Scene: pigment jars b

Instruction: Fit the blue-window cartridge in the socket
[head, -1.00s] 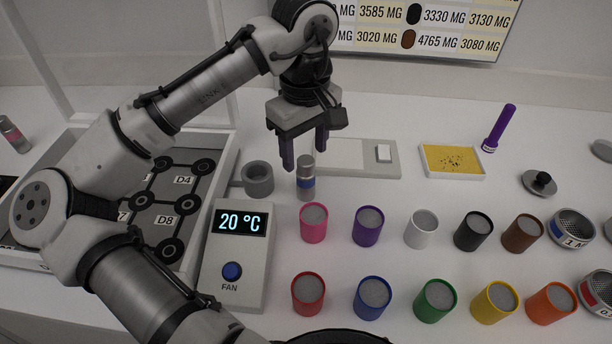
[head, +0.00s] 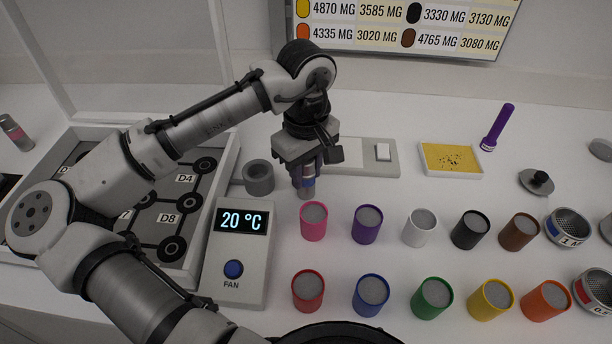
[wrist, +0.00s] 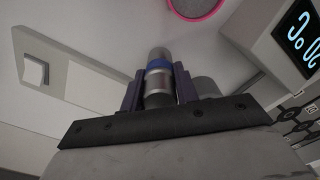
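The blue-window cartridge (head: 308,188) is a grey metal cylinder with a blue band, upright behind the pink jar. My gripper (head: 307,178) points down over it, with a finger on each side. In the wrist view the two dark fingers (wrist: 158,92) press close on the cartridge (wrist: 158,66), whose blue band shows between them. Whether its base touches the table I cannot tell. A grey round socket (head: 258,190) with a hole in its top stands just left of the cartridge. It also shows in part behind the right finger in the wrist view (wrist: 207,87).
A grey tray (head: 225,165) lies left. A flat pale device (head: 378,170) is behind my gripper.

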